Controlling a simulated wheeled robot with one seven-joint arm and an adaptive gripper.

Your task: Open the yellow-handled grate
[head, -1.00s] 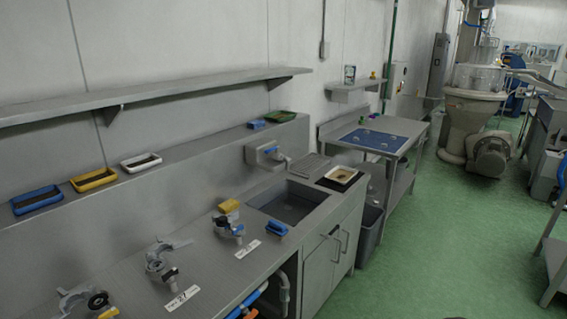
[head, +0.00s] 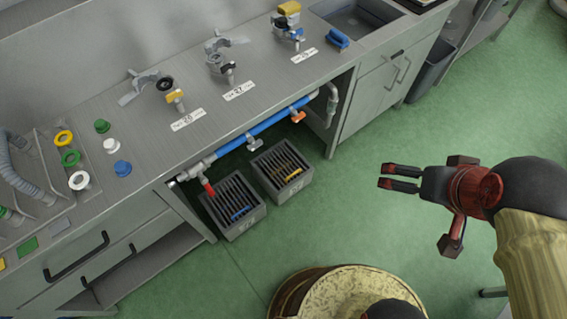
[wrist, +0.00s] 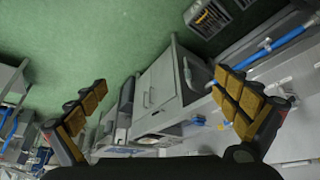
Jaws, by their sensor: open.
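The yellow-handled grate (head: 281,166) covers a dark grey box on the floor under the counter, in the head view. It has dark bars and a small yellow handle near its front right, and it lies flat, closed over the box. A similar grate with a blue handle (head: 232,203) is beside it on the left. My gripper (head: 384,176) is open and empty, out over the green floor to the right of the grates and apart from them. In the wrist view, its fingers are spread wide with nothing between them, and a grate (wrist: 209,18) shows at the top.
The steel counter (head: 190,90) overhangs the grates. A blue pipe (head: 262,128) with a red-handled valve (head: 208,187) and an orange-handled valve (head: 298,117) runs above them. A cabinet (head: 385,75) stands to their right. The green floor (head: 440,120) before it is clear.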

